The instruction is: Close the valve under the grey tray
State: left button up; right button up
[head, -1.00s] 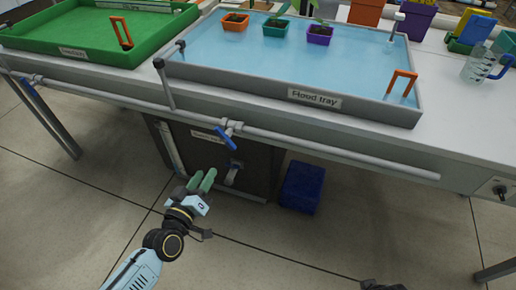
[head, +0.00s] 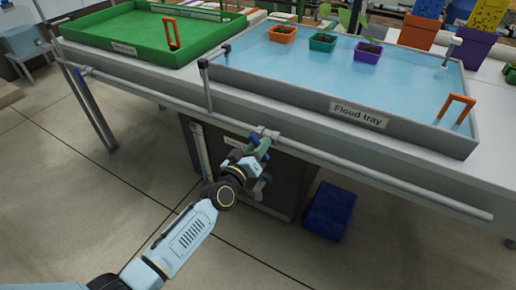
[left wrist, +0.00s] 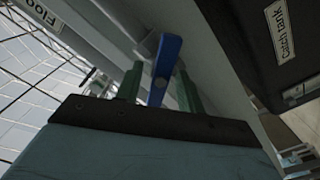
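The grey tray (head: 300,92), labelled "Flood tray", holds water on the bench. Under its front edge, a valve (head: 267,131) sits on the grey pipe. Its blue handle is mostly hidden by my gripper in the head view. In the left wrist view the blue handle (left wrist: 166,60) stands between my two green fingers. My left gripper (head: 262,148) is at the valve, fingers apart on either side of the handle; it also shows in the left wrist view (left wrist: 159,80). A gap shows beside the left finger; contact at the right finger is unclear. My right gripper is out of view.
The grey pipe (head: 380,181) runs along the bench front. A dark catch tank (left wrist: 268,50) is under the bench. A blue bin (head: 330,211) stands on the floor to its right.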

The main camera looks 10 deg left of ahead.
pick_arm(q)
jog(key=shift+w+d, duration=0.1)
jog(key=shift+w, duration=0.1)
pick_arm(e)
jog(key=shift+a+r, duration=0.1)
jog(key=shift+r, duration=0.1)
pick_arm(q)
grip_shut()
jog(key=m+p, duration=0.3)
jog(key=m, duration=0.2)
jog(key=shift+d+r+m, duration=0.1)
jog(key=shift+m, duration=0.3)
jog(key=shift+m+p, duration=0.6)
jog(key=shift+m, duration=0.2)
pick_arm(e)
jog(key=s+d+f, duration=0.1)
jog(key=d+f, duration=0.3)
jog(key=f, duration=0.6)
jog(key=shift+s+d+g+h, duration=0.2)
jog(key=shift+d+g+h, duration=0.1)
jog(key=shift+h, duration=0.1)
